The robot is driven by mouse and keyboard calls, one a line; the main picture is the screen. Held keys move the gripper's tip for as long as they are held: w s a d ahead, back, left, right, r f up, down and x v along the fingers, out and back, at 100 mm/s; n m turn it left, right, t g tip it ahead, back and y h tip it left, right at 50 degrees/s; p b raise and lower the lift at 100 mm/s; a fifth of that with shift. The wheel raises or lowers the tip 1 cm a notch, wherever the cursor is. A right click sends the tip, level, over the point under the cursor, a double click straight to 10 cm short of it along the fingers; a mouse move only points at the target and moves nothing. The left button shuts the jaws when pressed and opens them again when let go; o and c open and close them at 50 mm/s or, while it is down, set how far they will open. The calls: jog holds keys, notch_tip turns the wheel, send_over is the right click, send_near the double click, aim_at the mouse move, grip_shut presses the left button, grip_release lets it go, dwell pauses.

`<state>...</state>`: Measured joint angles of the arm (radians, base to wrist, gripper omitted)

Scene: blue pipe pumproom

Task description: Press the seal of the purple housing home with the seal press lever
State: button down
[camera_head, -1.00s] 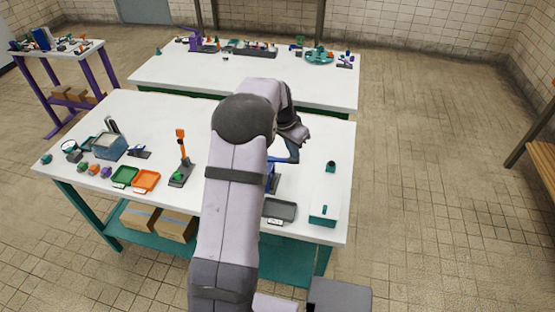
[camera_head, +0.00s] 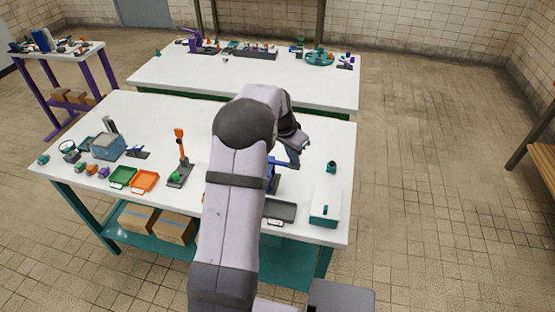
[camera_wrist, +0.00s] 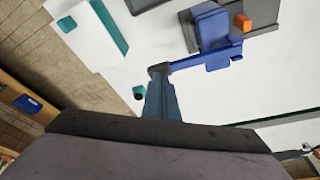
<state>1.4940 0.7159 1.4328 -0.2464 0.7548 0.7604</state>
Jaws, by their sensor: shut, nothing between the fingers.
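The blue lever press (camera_head: 272,180) stands near the front of the near table, partly hidden behind my arm. In the wrist view its blue column (camera_wrist: 212,28) rises from a dark grey base, and its lever (camera_wrist: 190,64) reaches left to a dark end. My gripper (camera_wrist: 160,78) is shut and empty, its fingertips at that lever end; contact is not certain. In the head view my gripper (camera_head: 291,161) is beside the lever. A small purple piece (camera_head: 104,172) lies at the table's left; I cannot tell if it is the housing. No purple housing shows at the blue press.
An orange lever press (camera_head: 180,155) stands left of my arm, beside green (camera_head: 123,177) and orange (camera_head: 145,181) trays. A grey tray (camera_head: 279,211) and a white box with teal trim (camera_head: 325,205) are at right. A small orange block (camera_wrist: 243,22) is by the blue column.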

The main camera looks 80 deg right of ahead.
aim_at(293, 167)
jog(key=shift+a+f+b, duration=0.2)
jog(key=shift+f+b, duration=0.9)
jog(key=shift+f, duration=0.8)
jog(key=shift+a, duration=0.1)
jog(key=shift+s+f, duration=0.1)
jog(key=shift+f, duration=0.05)
jog(key=shift+d+r+p, duration=0.2)
jog(key=shift+r+p, duration=0.5)
jog(key=shift+r, duration=0.25)
notch_tip(293, 167, up, 11)
jog(key=p, duration=0.7)
jog(key=shift+f, duration=0.2)
jog(key=shift+d, duration=0.1)
